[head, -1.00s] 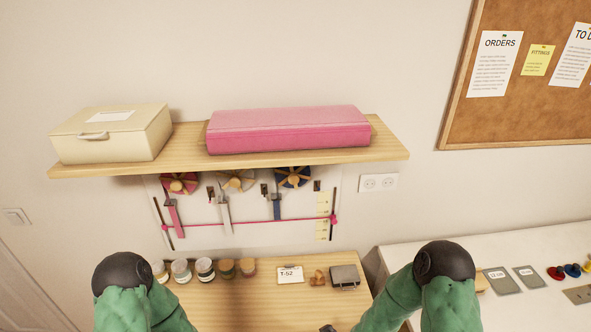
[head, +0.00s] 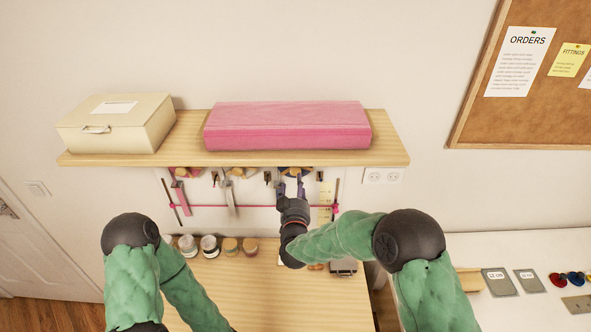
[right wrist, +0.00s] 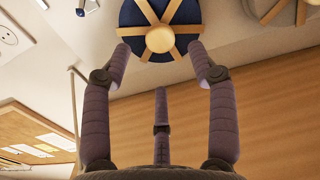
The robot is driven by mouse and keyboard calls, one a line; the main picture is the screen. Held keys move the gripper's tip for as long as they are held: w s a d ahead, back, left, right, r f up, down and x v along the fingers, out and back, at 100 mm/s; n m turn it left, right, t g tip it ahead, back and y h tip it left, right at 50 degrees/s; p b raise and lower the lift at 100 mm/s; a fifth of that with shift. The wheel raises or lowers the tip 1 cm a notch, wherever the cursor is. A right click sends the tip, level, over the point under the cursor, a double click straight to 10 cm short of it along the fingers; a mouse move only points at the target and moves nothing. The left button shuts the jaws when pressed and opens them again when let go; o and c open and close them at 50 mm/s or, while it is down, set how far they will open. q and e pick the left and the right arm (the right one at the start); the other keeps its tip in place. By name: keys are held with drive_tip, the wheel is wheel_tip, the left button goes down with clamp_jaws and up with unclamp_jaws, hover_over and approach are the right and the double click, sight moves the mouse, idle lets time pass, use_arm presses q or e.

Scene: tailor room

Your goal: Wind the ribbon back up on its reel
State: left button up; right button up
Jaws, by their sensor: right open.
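The dark blue reel (right wrist: 160,13), with wooden spokes and a round wooden knob (right wrist: 160,40), shows at the top of the right wrist view. My right gripper (right wrist: 160,49) is open; its fingertips lie on either side of the knob, and I cannot tell whether they touch it. In the head view the right gripper (head: 292,185) is raised at the wall panel under the shelf and covers most of the blue reel. The pink reel's ribbon (head: 180,197) and the pale reel's ribbon (head: 231,198) hang at the left. The blue ribbon is hidden. My left gripper is out of view.
A wooden shelf (head: 390,151) overhangs the reels closely, carrying a cream box (head: 115,124) and a pink fabric bolt (head: 287,127). A pink cord (head: 255,206) crosses the panel. Jars (head: 209,246) stand on the wooden table (head: 270,295) below.

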sight(295, 173)
drive_tip(key=w+p, duration=0.1)
drive_tip(key=w, duration=0.7)
drive_tip(key=shift+w, duration=0.1)
